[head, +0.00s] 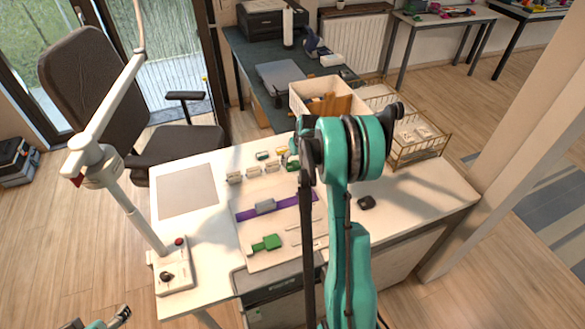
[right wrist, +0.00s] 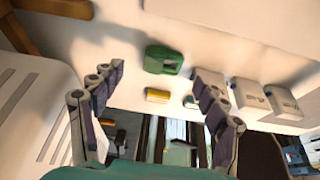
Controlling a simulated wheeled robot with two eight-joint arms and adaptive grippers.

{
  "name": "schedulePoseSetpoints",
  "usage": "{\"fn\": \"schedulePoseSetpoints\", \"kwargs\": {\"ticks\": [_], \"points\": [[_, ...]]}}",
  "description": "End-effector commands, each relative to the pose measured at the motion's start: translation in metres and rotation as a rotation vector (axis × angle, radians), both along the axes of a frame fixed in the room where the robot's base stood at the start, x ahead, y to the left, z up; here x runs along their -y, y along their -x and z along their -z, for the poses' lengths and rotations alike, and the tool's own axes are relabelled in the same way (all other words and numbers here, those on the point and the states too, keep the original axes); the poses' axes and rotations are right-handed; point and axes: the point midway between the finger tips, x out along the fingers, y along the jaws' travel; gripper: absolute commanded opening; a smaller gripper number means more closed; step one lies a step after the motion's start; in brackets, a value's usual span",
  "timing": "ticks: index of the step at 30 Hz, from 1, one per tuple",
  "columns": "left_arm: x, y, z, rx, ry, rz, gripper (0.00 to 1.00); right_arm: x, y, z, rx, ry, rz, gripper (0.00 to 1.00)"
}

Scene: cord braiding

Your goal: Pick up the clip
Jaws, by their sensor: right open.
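Several small clip-like pieces lie on the white table (head: 215,235); I cannot tell which is the clip. A green piece with a slot (right wrist: 163,60) lies just beyond my right gripper (right wrist: 157,80), which is open and empty. A yellow piece (right wrist: 157,95) shows between its fingers. Whitish blocks (right wrist: 249,97) stand right of the fingers. In the head view a grey clip-like piece (head: 265,207) sits on a purple strip (head: 290,202), and a green block (head: 267,243) lies in front. My right arm hides its fingers there. My left gripper (head: 122,315) barely shows at the bottom left.
A white bin with brown contents (head: 325,97) and a wire basket (head: 418,140) stand at the back right. A lamp (head: 120,190) rises at the left beside a grey mat (head: 186,190). A small black object (head: 366,202) lies right of my right arm.

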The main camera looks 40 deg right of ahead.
Motion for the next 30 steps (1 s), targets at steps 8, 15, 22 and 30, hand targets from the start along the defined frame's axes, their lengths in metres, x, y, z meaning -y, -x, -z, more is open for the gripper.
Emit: {"fn": "schedulePoseSetpoints", "kwargs": {"ticks": [8,15,22,30], "points": [[0.0,0.0,0.022,0.0,0.0,0.0,0.7,-0.002,-0.012,0.041,0.0,0.0,0.0,0.74],[0.0,0.0,0.022,0.0,0.0,0.0,0.7,-0.001,-0.015,0.045,0.0,0.0,-0.001,0.74],[0.0,0.0,0.022,0.0,0.0,0.0,0.7,-0.001,-0.015,0.045,0.0,0.0,0.0,0.38],[0.0,0.0,0.022,0.0,0.0,0.0,0.7,-0.001,-0.014,0.045,0.0,0.0,0.0,0.38]]}}
